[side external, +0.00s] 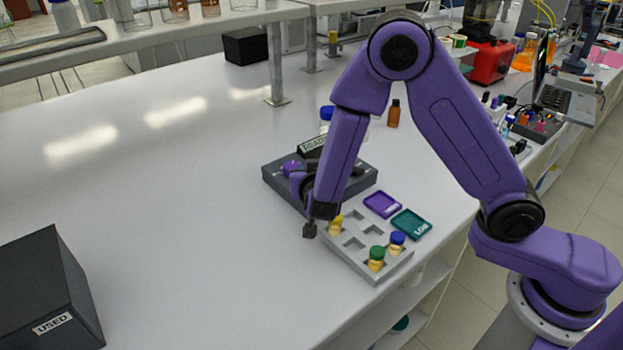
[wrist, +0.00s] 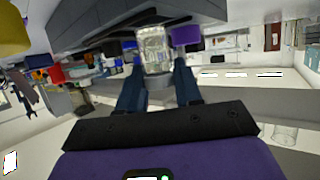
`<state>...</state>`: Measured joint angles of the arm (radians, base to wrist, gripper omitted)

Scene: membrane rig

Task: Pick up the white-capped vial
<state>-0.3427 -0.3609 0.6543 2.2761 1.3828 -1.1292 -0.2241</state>
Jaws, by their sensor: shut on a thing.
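In the wrist view my gripper (wrist: 158,72) is shut on a clear glass vial (wrist: 152,45), which sits upright between the two fingers. A greyish band shows at the finger end of the vial; I cannot tell whether it is a white cap. In the side view my gripper (side external: 310,230) is low beside the left edge of the grey rack (side external: 355,262), and the vial cannot be made out there. The rack holds a yellow-capped vial (side external: 336,225), a green-capped vial (side external: 376,258) and a blue-capped vial (side external: 397,242). Other rack slots look empty.
A dark reader device (side external: 275,178) stands behind the rack. A purple tray (side external: 382,204) and a teal tray (side external: 411,224) lie to the rack's right. A brown bottle (side external: 394,113) stands further back. A black bin marked USED (side external: 45,290) is at left. The bench between is clear.

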